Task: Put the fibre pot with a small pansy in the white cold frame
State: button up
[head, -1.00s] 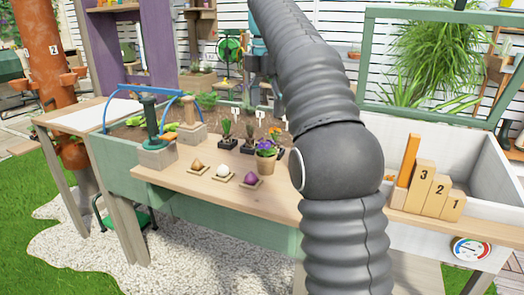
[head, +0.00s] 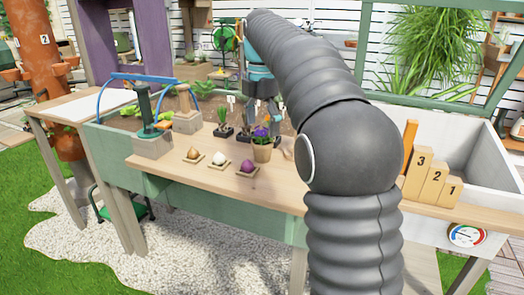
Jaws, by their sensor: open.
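The fibre pot with a small purple pansy (head: 262,152) stands upright on the wooden bench shelf, left of my arm. My gripper (head: 262,118) points down with its dark fingers open, just above or behind the pansy's flowers. I cannot tell whether the fingers touch the plant. The white cold frame (head: 490,188) is at the right, with its green-framed lid raised. My arm hides its left part.
Three small trays hold a tan bulb (head: 193,153), a white bulb (head: 219,158) and a purple bulb (head: 248,166). Dark seedling pots (head: 223,131) stand behind. Numbered wooden blocks (head: 418,172) stand before the cold frame.

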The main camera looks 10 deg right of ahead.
aim_at(262, 141)
notch_tip(262, 141, down, 5)
jog(key=shift+s+f+b, duration=0.1)
jog(key=shift+b, duration=0.45)
jog(key=c, duration=1.4)
